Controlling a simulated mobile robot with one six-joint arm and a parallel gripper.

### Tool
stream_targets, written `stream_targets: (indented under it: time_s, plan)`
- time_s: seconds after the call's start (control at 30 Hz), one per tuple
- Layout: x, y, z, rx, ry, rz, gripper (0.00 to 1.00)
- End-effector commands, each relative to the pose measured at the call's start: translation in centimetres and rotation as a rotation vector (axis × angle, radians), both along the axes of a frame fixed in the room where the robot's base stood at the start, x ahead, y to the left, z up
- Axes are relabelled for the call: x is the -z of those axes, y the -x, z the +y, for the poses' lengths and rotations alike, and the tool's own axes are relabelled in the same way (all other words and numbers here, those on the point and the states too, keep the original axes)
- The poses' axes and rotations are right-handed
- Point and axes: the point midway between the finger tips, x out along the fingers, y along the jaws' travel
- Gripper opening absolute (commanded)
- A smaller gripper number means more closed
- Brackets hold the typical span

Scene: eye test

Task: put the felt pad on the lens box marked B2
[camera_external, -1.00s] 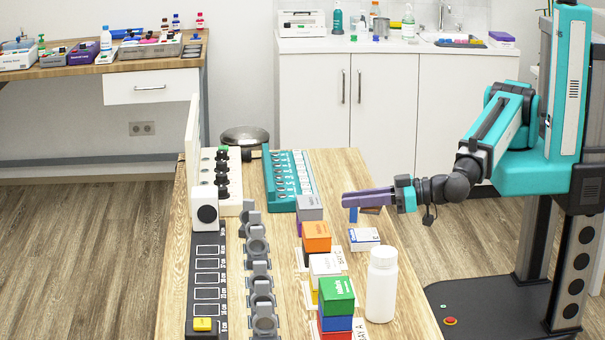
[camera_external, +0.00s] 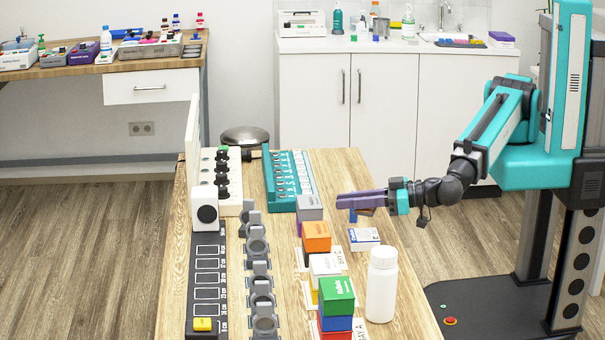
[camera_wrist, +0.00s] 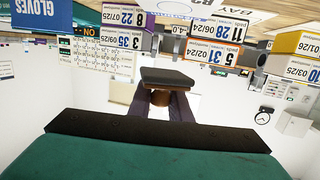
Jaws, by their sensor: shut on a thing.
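My gripper (camera_external: 342,201) is held level above the right part of the table, its purple fingers pointing left. In the wrist view my gripper (camera_wrist: 160,100) is shut on the brown grip of a dark grey square pad (camera_wrist: 167,77), which I take as the felt pad. Lens boxes stand stacked left of and nearer than my fingers: a grey box (camera_external: 309,205) over purple, an orange box (camera_external: 316,232), a white box (camera_external: 326,264) over yellow, and a green box (camera_external: 336,290) over blue and red. The pad is apart from them.
A white bottle (camera_external: 382,285) stands right of the green stack. A small white box (camera_external: 364,234) lies below my gripper. Grey holders (camera_external: 257,247) line the left of the stacks, beside a black strip (camera_external: 207,265). A teal rack (camera_external: 289,172) is behind.

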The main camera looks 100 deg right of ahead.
Motion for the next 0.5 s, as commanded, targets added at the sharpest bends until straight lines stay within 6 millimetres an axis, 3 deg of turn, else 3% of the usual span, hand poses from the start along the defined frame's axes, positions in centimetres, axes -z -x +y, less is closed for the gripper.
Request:
stream_targets:
  time_s: [0.2,0.5]
  plan:
    - [1.8,0.0,0.1,0.0,0.002,0.0,0.0]
    - [2.3,0.0,0.0,0.0,0.0,0.0,0.0]
